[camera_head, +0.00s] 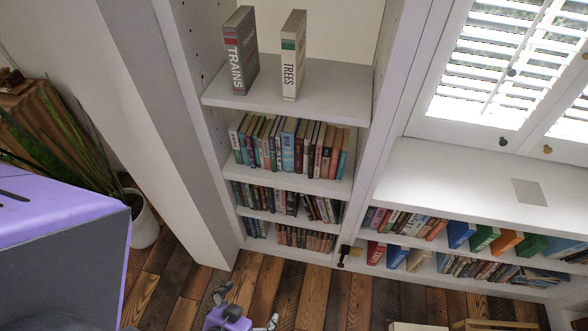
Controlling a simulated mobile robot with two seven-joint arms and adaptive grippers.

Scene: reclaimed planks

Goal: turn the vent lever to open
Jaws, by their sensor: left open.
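A small black and brass fitting (347,255), which looks like the vent lever, is at the lower front of the white upright between the bookcase sections. It is too small here to tell which way it is set. My left gripper (247,307), purple with grey fingers, is at the bottom edge of the head view. Its fingers are spread apart with nothing seen between them. It is to the left of and below the fitting in the picture, well apart from it. My right gripper is not in view.
A white bookcase (290,187) with several rows of books fills the middle. A low shelf (470,190) runs right beneath shuttered windows. A potted plant (145,225) stands at left. Pale box-like things (418,327) show at the bottom right. Plank floor (300,292) is open before the bookcase.

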